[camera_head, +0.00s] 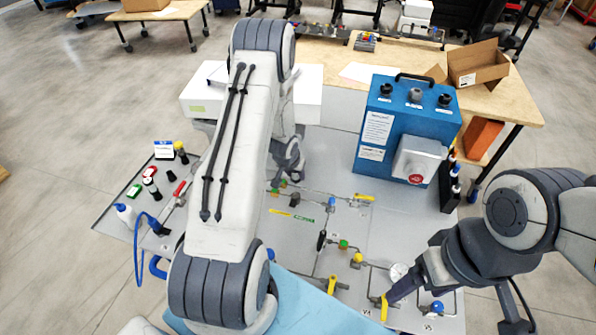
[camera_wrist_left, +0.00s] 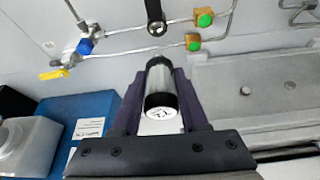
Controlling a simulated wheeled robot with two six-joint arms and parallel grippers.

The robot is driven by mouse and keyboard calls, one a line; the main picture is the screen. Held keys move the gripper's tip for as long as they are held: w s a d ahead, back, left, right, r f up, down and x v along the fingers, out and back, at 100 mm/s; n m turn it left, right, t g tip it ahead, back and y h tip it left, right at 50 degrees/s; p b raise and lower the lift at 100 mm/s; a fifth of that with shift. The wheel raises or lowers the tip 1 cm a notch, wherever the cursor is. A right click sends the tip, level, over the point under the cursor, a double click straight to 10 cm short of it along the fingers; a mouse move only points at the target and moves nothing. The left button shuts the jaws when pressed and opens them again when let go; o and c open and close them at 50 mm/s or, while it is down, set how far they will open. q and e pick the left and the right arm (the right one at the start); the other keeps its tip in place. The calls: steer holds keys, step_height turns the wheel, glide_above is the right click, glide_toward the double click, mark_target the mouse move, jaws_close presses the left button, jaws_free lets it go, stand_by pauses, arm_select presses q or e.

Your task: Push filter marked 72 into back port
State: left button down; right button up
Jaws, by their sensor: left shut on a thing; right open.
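The filter (camera_wrist_left: 159,80) is a short cylinder with a clear, shiny body and a black rim. Its pale end faces the wrist camera and bears a mark that looks like 72. My left gripper (camera_wrist_left: 159,92) is shut on it, one finger along each side. A black ring-shaped holder (camera_wrist_left: 155,22) on the panel lies just beyond the filter's far end, with a visible gap. I cannot tell which port this is. My right gripper (camera_head: 390,298) is open beside a yellow handle (camera_head: 384,309).
Thin pipes with green fittings (camera_wrist_left: 204,17) and a blue valve (camera_wrist_left: 86,46) flank the ring. A blue box (camera_head: 405,130) with black knobs stands on the panel's right side. Bottles and small boxes (camera_head: 164,149) stand on the left. A white box (camera_head: 307,95) is behind.

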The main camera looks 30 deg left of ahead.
mark_target(295, 182)
arm_select(q)
step_height(295, 182, down, 4)
steer(key=b, duration=0.3)
steer(key=shift+f+b, duration=0.2)
steer(key=shift+b, duration=0.1)
steer(key=shift+f+b, duration=0.7)
steer(key=shift+f, duration=0.1)
steer(key=shift+s+r, duration=0.1)
steer(key=shift+s, duration=0.05)
steer(key=shift+f, duration=0.3)
stand_by(0.6)
steer(key=shift+f+b, duration=0.45)
steer(key=shift+b, duration=0.1)
steer(key=shift+f+b, duration=0.35)
steer(key=shift+f, duration=0.1)
stand_by(0.4)
